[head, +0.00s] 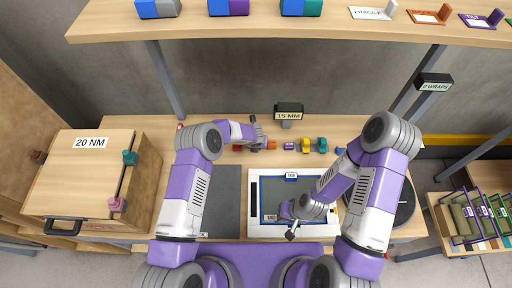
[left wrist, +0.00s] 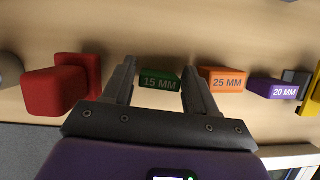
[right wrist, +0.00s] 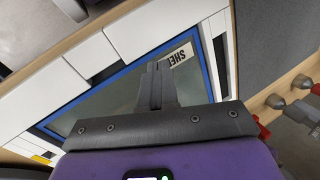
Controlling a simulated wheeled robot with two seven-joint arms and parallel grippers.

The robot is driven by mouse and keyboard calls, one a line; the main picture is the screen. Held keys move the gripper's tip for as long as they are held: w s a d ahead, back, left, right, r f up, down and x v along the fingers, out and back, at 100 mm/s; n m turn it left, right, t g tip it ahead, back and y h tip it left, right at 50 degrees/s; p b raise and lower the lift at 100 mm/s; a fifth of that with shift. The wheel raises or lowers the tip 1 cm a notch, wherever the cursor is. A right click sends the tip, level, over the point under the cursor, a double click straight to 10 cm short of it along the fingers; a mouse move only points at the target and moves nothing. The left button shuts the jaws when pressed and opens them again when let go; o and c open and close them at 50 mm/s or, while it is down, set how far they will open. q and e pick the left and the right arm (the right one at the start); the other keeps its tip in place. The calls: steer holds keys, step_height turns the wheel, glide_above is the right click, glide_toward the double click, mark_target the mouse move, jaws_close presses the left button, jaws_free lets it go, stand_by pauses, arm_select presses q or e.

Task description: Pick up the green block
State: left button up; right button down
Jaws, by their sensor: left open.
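The green block, labelled 15 MM (left wrist: 160,80), lies on the wooden table between the two fingers of my left gripper (left wrist: 160,72). The fingers are open, one on each side of it, and I cannot tell whether either touches it. In the head view my left gripper (head: 262,132) is over the back row of blocks and mostly hides the green block. My right gripper (head: 292,234) is low over the framed panel on the table; in the right wrist view its fingers (right wrist: 158,72) are together, with nothing visible between them.
An orange 25 MM block (left wrist: 224,80) and a purple 20 MM block (left wrist: 272,88) stand right of the green one. A red piece (left wrist: 62,85) is to the left. A 15 MM sign (head: 289,115) stands behind. A wooden cabinet (head: 85,180) is at the left.

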arm_select(q)
steer(key=c, duration=0.8)
steer(key=shift+o, duration=0.2)
steer(key=shift+r, duration=0.1)
